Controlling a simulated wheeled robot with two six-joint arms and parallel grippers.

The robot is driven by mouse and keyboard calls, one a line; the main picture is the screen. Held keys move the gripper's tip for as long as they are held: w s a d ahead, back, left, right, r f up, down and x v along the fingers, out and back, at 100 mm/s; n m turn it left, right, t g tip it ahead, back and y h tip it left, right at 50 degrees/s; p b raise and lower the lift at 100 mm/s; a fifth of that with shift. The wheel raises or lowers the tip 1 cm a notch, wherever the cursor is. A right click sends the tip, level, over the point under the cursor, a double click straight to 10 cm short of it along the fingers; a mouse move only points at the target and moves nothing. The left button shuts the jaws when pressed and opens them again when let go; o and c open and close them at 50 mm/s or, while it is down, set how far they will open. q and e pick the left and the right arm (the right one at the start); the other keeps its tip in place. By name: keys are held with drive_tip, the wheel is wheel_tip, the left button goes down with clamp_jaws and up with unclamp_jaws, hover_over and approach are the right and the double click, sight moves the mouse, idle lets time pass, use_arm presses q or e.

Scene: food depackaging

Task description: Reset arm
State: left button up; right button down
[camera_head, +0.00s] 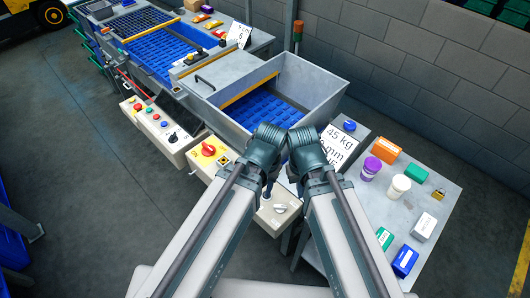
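My two arms reach up from the bottom edge and come close together in front of the grey metal bin. My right gripper (299,185) points down and is mostly hidden by its wrist. My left gripper (268,188) also hangs down below its wrist, small and dark. I cannot tell whether either one is open or shut. I see no object held in them. Both are above the beige control box area at the front of the machine.
The bin (325,88) has a blue grid floor (262,108). A control box (208,150) with a red knob stands at its front. A side table (385,205) at right holds a purple jar (370,169), a white cup (399,187) and several small boxes. A block wall stands behind.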

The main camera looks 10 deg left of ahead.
wheel_tip(320, 180, down, 8)
drive_tip(key=b, duration=0.8)
drive_tip(key=shift+f, duration=0.2)
